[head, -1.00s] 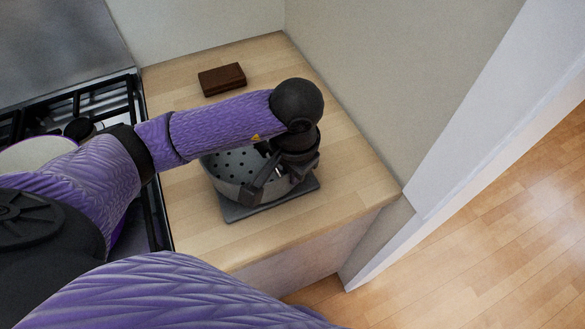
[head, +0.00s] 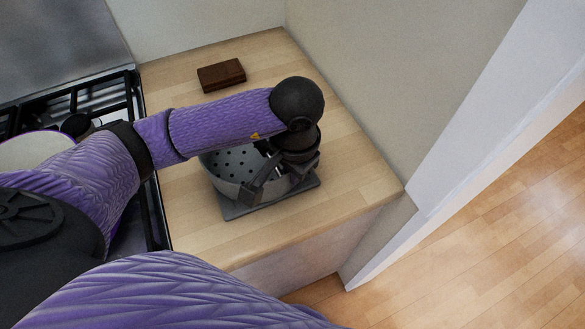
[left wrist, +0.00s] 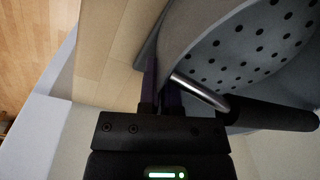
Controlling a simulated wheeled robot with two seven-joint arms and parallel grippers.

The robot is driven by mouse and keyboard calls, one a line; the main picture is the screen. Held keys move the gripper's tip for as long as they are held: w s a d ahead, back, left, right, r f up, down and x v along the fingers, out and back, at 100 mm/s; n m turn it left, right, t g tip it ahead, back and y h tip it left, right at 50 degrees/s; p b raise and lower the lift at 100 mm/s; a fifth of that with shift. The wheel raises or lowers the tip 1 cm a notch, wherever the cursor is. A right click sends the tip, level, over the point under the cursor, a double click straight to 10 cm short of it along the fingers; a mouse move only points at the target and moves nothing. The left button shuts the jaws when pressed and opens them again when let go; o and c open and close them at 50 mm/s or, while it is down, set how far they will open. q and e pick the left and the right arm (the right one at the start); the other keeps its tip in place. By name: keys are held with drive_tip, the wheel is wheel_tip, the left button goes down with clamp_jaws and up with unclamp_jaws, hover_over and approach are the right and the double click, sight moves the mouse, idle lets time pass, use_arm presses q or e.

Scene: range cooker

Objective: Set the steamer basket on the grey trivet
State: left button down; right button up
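The steamer basket (head: 233,168) is a grey round pan with dark holes in its floor. It is upright over the grey trivet (head: 243,209), a dark flat square on the wooden counter, and looks to rest on it. My arm hides part of the basket. My left gripper (head: 252,195) is at the basket's near side. In the left wrist view, its fingers (left wrist: 162,88) are close together at the basket's wall (left wrist: 185,45), seemingly with the wall between them. A black handle (left wrist: 270,114) on a metal rod lies beside the fingers. My right gripper is out of view.
A dark brown block (head: 221,75) lies at the back of the counter (head: 187,226). The black cooker hob (head: 95,100) is to the left, with a pale pan (head: 35,150) on it. A wall stands close on the right. The counter's front edge is near the trivet.

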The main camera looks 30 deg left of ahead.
use_arm(q)
drive_tip(key=shift+f+b, duration=0.15)
drive_tip(key=shift+b, duration=0.2)
drive_tip(key=shift+s, duration=0.1)
drive_tip(key=c, duration=0.7)
unclamp_jaws()
drive_tip(key=shift+c, duration=0.2)
